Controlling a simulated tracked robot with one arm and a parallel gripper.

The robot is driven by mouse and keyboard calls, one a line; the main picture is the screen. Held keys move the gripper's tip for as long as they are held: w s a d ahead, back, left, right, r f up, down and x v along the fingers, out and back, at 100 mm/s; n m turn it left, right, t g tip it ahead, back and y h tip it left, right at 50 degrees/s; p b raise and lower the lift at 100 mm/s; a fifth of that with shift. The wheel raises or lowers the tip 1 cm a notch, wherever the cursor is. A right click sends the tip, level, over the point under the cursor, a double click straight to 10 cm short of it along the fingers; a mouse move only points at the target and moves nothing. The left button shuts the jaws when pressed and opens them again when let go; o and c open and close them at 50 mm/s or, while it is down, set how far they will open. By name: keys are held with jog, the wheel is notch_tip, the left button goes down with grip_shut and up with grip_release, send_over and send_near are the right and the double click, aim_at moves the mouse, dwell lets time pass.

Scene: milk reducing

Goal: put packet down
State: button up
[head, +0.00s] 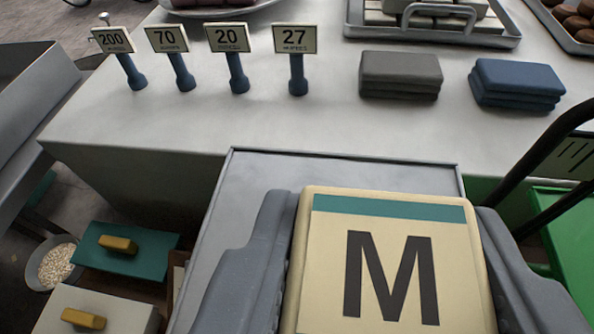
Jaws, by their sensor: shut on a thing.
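A cream packet (392,265) with a teal stripe and a large black "M" is close to the camera at the bottom centre-right. My gripper (385,240) is shut on it, with one dark grey finger on its left side and the other on its right. The packet's lower end is cut off by the picture's edge. Beneath and beyond the packet is a flat grey metal surface (262,185) with a raised rim. I cannot tell whether the packet touches it.
A pale counter (200,120) lies beyond, with several number signs (297,40), a grey stack (400,75) and a blue stack (516,84). A tray (430,38) is behind. A green box (565,225) and black rails (545,150) are right. Lower left are a teal lidded box (150,262) and a bowl (58,265).

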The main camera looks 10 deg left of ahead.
aim_at(337, 262)
jog(key=shift+w+a+p, duration=0.2)
jog(key=shift+w+p, duration=0.05)
jog(key=shift+w, duration=0.2)
jog(key=shift+w+a+p, duration=0.2)
jog(key=shift+w+p, duration=0.05)
jog(key=shift+w, duration=0.2)
jog(key=shift+a+f, duration=0.1)
jog(key=shift+f, duration=1.65)
jog(key=o, duration=1)
jog(key=shift+f, duration=0.15)
jog(key=shift+b+v, duration=1.15)
jog(key=shift+v, duration=4.85)
